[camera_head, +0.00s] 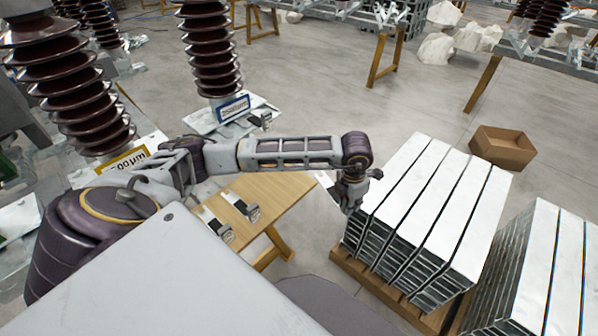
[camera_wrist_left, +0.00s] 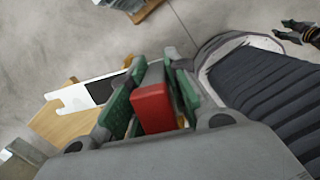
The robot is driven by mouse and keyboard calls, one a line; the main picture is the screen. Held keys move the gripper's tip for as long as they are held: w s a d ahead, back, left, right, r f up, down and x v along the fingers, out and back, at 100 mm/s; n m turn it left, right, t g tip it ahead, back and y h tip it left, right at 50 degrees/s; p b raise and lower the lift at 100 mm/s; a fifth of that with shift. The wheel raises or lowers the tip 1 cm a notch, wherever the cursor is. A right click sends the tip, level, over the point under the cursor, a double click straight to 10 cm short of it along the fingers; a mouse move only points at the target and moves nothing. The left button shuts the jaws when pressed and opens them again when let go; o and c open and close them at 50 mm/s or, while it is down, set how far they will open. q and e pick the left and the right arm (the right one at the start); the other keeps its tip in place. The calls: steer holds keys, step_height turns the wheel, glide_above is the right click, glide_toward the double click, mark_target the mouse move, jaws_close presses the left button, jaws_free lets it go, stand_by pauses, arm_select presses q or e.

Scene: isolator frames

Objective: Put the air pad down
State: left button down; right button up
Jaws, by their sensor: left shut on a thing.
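My left gripper (camera_head: 350,190) hangs at the end of the arm, beside the near left corner of the stacked metal panels. In the left wrist view its green fingers (camera_wrist_left: 152,108) are shut on a red block (camera_wrist_left: 153,107). A white notched plate with a dark rectangle, which looks like the air pad (camera_wrist_left: 75,99), shows just beyond the fingers; a white piece of it shows left of the gripper in the head view (camera_head: 327,183). Whether the red block is part of it is hidden. Dark green prongs at the wrist view's upper right look like my right gripper (camera_wrist_left: 299,30).
A wooden table (camera_head: 283,198) stands left of the gripper; it bears two white-and-black pieces with grey brackets (camera_head: 243,206). Panel stacks (camera_head: 430,215) on a wooden pallet stand at the right. A cardboard box (camera_head: 503,148) lies behind them. Ribbed insulators (camera_head: 210,45) stand at the left.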

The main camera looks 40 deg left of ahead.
mark_target(318, 178)
arm_select(q)
steer(key=w+a+n, duration=0.1)
steer(key=a, duration=0.3)
steer(key=w+a+r+n+p, duration=0.1)
steer(key=a, duration=0.4)
steer(key=w+a+n, duration=0.1)
steer(key=w+a, duration=0.1)
steer(key=a, duration=0.3)
steer(key=shift+a+r+n+y, duration=0.2)
steer(key=shift+r+n+y, duration=0.1)
steer(key=shift+n, duration=0.1)
steer(key=shift+w+a+r, duration=0.1)
steer(key=shift+w+a, duration=0.1)
steer(key=shift+a, duration=0.1)
arm_select(e)
steer(key=s+d+f, duration=0.1)
steer(key=s+d, duration=0.1)
steer(key=s, duration=0.5)
steer(key=shift+s+d+f, duration=0.15)
steer(key=shift+s, duration=0.15)
arm_select(q)
steer(key=shift+f+p, duration=0.45)
steer(key=shift+f, duration=2.65)
arm_select(e)
steer(key=shift+r, duration=0.25)
arm_select(q)
steer(key=shift+f, duration=0.1)
arm_select(e)
steer(key=shift+a, duration=0.2)
